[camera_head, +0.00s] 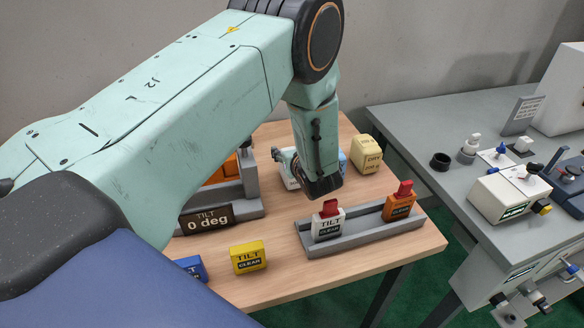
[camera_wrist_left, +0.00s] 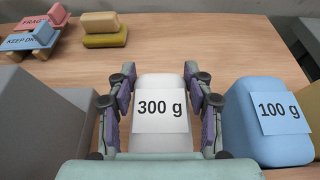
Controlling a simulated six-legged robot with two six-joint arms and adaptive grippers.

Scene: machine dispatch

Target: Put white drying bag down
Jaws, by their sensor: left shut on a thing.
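The white drying bag (camera_wrist_left: 160,139), labelled 300 g, sits between the two fingers of my left gripper (camera_wrist_left: 160,100) in the left wrist view. The fingers are shut on its sides. In the head view the white bag (camera_head: 290,178) shows only in part beside my left wrist, which hides much of it and of the left gripper (camera_head: 291,162). The bag looks upright and low over the wooden table (camera_head: 290,285); whether it touches the wood I cannot tell. My right gripper is not in view.
A blue 100 g bag (camera_wrist_left: 262,140) stands close at right. A pale yellow bag (camera_head: 367,154) is behind it. A grey tray (camera_head: 355,236) holds white and orange TILT blocks. A yellow TILT block (camera_head: 248,257) lies in front. A grey bench (camera_head: 430,170) stands at right.

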